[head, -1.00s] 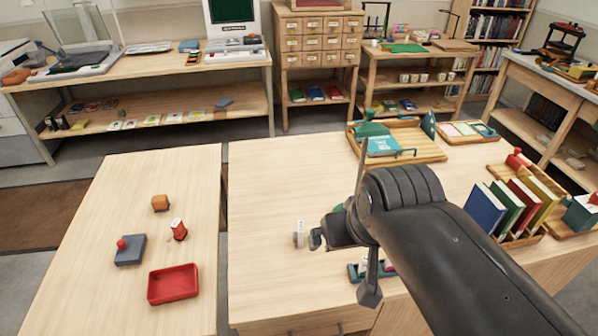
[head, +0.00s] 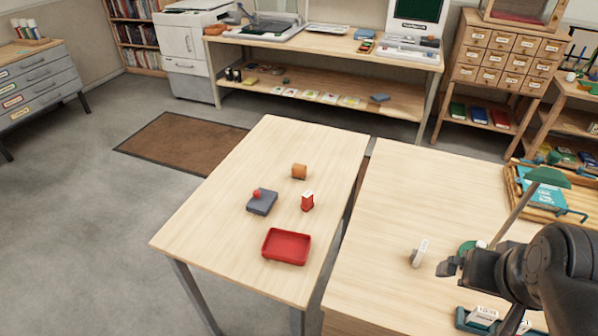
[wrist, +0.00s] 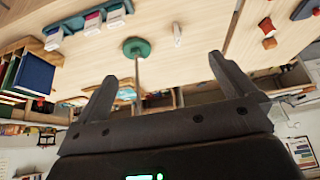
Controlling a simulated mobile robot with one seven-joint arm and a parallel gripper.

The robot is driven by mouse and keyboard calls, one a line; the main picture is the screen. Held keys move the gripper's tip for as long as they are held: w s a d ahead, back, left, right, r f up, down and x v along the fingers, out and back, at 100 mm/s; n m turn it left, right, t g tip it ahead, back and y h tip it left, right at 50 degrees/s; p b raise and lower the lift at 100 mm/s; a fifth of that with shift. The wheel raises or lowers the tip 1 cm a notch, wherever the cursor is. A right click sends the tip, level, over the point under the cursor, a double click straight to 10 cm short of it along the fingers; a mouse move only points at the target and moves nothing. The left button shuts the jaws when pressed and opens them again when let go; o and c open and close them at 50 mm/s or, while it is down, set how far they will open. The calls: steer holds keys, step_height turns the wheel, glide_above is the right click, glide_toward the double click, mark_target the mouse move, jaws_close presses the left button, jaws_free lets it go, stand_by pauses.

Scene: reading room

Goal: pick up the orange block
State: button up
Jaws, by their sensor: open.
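The orange block (head: 299,171) sits on the left wooden table, behind a red-and-white block and a grey box. It also shows in the wrist view (wrist: 269,43), small and near the upper right. My gripper (head: 447,267) is over the right table, well to the right of the block and nearer the camera. In the wrist view my gripper (wrist: 162,68) has its two fingers spread apart with nothing held between them.
Near the block are the red-and-white block (head: 307,201), the grey box (head: 263,204) with a red knob, and a red tray (head: 287,247). A narrow gap separates the tables. A small white upright item (head: 420,253) stands near my gripper. The left table's far part is clear.

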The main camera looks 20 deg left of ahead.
steer(key=shift+c, duration=0.6)
steer(key=c, duration=0.5)
